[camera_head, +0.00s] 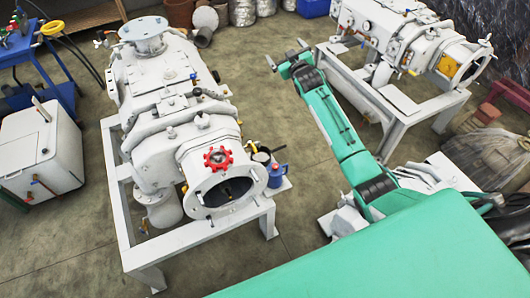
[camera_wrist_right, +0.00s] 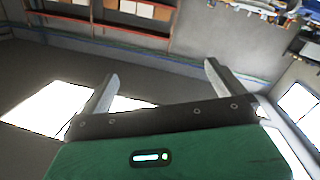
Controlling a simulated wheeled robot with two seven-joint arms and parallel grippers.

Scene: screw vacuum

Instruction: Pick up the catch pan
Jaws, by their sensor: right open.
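A small dark round pan-like thing (camera_head: 262,156), which may be the catch pan, sits beside the front of the near white vacuum pump (camera_head: 165,110). It is small and partly hidden by a blue can (camera_head: 276,175), so I cannot be sure of it. My right gripper (camera_head: 287,53) is open and empty at the end of the green arm, up and to the right of the pump in the head view. Its two spread fingers also show in the right wrist view (camera_wrist_right: 161,70), with nothing between them. My left gripper is out of view.
The near pump stands on a white frame (camera_head: 205,240). A second pump (camera_head: 410,40) on its own frame is at the upper right. A white box-shaped unit (camera_head: 40,150) and a blue cart (camera_head: 35,55) stand at the left. Open floor (camera_head: 265,90) lies between the pumps.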

